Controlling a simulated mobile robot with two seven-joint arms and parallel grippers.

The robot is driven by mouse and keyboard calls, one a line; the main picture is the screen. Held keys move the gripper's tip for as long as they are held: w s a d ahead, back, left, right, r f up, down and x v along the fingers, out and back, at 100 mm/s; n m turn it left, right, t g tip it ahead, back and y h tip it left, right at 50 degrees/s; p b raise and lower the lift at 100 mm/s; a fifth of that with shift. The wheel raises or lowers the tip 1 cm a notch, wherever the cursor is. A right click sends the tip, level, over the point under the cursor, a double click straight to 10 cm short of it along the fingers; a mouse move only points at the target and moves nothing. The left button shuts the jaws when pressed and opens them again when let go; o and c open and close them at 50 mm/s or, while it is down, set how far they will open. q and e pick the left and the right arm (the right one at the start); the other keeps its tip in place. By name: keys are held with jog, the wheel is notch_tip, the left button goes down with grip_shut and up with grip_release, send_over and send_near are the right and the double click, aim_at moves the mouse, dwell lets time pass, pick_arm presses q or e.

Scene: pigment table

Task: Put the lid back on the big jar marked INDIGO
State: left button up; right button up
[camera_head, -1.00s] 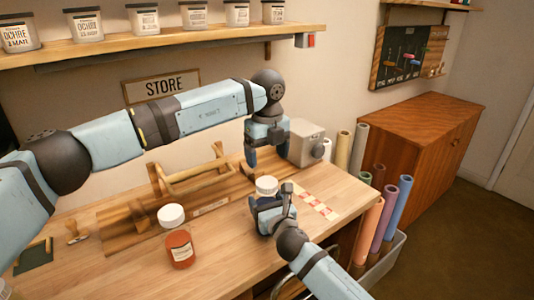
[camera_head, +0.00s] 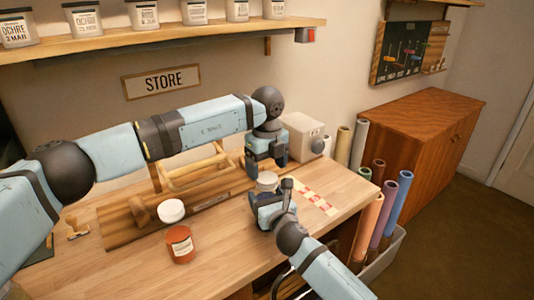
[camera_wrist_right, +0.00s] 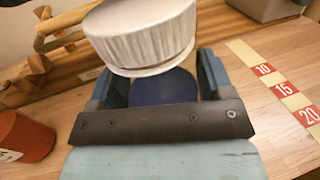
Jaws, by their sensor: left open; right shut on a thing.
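A white ribbed lid (camera_wrist_right: 145,35) is at the top of the right wrist view, over a dark blue jar body (camera_wrist_right: 165,88). I cannot tell if it sits fully on the jar. The lid also shows in the head view (camera_head: 267,180). My right gripper (camera_head: 268,205) is shut around the blue jar, one finger on each side in the wrist view (camera_wrist_right: 160,85). No INDIGO label is visible. My left gripper (camera_head: 265,166) is open and points down just above and behind the lid, its fingertips close to it.
An orange-red jar (camera_head: 180,245) stands on the table at front left, with another white lid (camera_head: 171,211) behind it. A wooden rack (camera_head: 190,175) and a grey box (camera_head: 303,138) are at the back. A red-and-white marked strip (camera_head: 318,201) lies right of my right gripper.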

aim_at(267, 177)
pick_arm(q)
jog(key=shift+f, duration=1.6)
